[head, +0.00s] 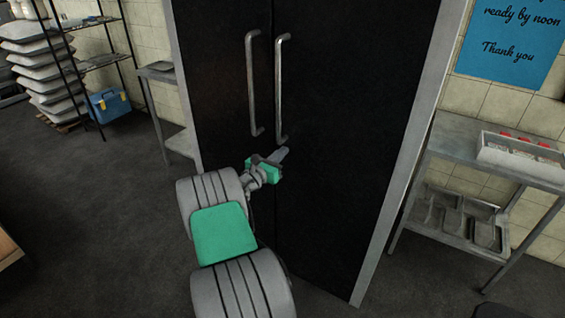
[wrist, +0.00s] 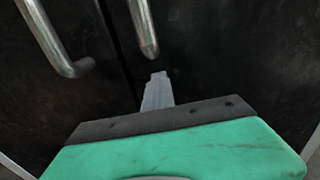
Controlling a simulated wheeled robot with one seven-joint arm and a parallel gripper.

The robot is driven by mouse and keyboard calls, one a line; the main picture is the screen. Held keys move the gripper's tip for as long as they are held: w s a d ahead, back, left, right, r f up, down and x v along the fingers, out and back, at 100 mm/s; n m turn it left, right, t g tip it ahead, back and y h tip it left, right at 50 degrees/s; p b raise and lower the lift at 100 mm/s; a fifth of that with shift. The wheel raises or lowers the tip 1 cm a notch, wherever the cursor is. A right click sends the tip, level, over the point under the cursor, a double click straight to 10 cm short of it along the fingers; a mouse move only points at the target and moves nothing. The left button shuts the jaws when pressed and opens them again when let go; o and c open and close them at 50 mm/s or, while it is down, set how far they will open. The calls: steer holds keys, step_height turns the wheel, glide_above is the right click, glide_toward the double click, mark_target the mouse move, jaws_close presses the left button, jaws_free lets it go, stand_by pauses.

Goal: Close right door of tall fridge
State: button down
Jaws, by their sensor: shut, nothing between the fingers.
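The tall fridge has two black doors in a grey frame. The right door (head: 340,130) has a vertical metal handle (head: 281,88) near its inner edge. The left door (head: 218,80) has a matching handle (head: 253,85). Both doors look about flush in the head view, with a thin dark seam between them. My gripper (head: 283,154) is shut and empty, just below the lower end of the right handle, close to the right door. In the wrist view the finger tips (wrist: 158,78) point at the door below the right handle (wrist: 144,28). Whether they touch it I cannot tell.
A metal table (head: 480,150) with a white tray (head: 520,155) stands right of the fridge. A small side table (head: 165,75) stands at its left. A shelf rack (head: 95,60), a blue box (head: 110,105) and stacked sacks (head: 40,60) are further left. The floor at left is clear.

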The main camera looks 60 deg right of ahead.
steer(key=shift+w+d+r, duration=0.15)
steer(key=shift+d+r, duration=0.05)
steer(key=shift+r, duration=0.35)
steer(key=a+f, duration=0.1)
steer(key=a, duration=1.3)
steer(key=shift+a+p, duration=0.25)
steer(key=shift+p, duration=0.05)
